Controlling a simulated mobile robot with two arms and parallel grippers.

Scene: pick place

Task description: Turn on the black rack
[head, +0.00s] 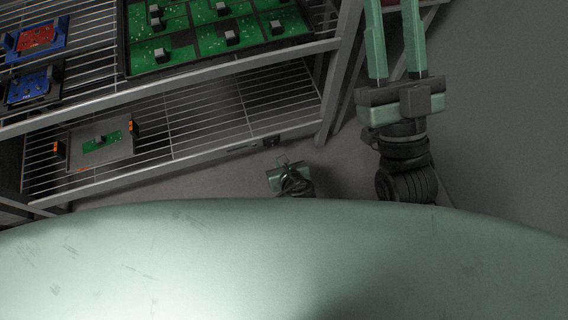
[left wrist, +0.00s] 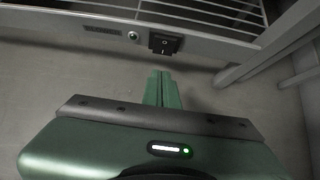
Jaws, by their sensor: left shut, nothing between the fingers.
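The rack (head: 331,85) is dark metal with wire shelves and fills the upper left of the head view. A black rocker switch (left wrist: 165,43) sits on the front rail of its lower shelf in the left wrist view; it also shows small in the head view (head: 271,141). I cannot tell the rocker's position. My left gripper (left wrist: 162,75) is shut and empty, its fingertips just below the switch in the picture, with a visible gap. In the head view it is small, below the rail. My right gripper (head: 391,15) is open and empty, right of the rack, its fingers reaching the top edge.
A black tray (head: 128,62) of green circuit boards and blue and red boards (head: 38,38) lie on the upper shelf. A grey fixture (head: 85,156) with a green board is on the lower shelf. A rack leg stands right of the switch. Floor at right is clear.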

